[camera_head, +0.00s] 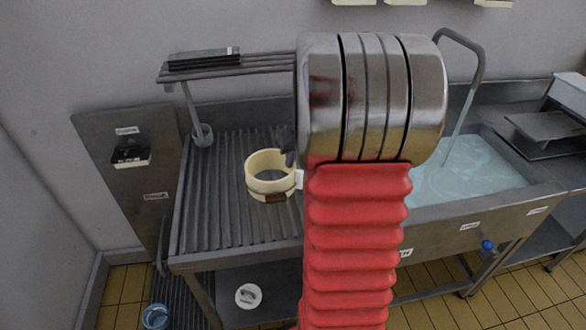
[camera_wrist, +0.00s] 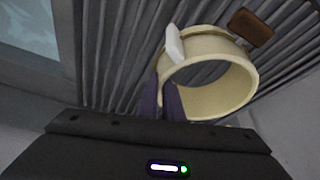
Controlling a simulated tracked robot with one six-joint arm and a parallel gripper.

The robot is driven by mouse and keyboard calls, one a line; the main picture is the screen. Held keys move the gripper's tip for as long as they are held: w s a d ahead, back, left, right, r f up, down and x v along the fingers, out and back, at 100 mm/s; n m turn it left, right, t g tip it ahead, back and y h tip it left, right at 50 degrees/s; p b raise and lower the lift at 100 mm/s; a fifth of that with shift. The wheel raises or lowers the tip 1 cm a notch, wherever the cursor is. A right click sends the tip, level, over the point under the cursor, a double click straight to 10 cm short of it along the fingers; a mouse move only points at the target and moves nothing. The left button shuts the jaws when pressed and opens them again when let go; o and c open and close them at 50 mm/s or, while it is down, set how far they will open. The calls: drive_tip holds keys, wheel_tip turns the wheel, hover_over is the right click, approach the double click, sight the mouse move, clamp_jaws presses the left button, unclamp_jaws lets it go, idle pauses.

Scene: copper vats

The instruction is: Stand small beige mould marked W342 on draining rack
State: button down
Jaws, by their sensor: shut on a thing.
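A small beige ring-shaped mould (camera_head: 268,161) shows left of my arm in the head view, over the ridged draining rack (camera_head: 222,217). It has a brown patch low on its wall and a white tag at its right side. In the wrist view the mould (camera_wrist: 188,48) is gripped at its near wall by my gripper (camera_wrist: 168,98), whose dark fingers are shut on it. My arm hides most of the gripper in the head view. I cannot read a marking on the mould, nor tell whether it touches the rack.
A sink of water (camera_head: 462,170) with a tall tap (camera_head: 474,68) is at right. A shelf (camera_head: 258,67) with dark flat items hangs above the rack. The rack's left part is clear.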

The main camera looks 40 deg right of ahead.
drive_tip(key=shift+f, duration=1.85)
drive_tip(key=c, duration=1.9)
unclamp_jaws()
drive_tip(key=shift+r, duration=0.15)
drive_tip(key=v, duration=1.2)
drive_tip(key=shift+a, duration=0.15)
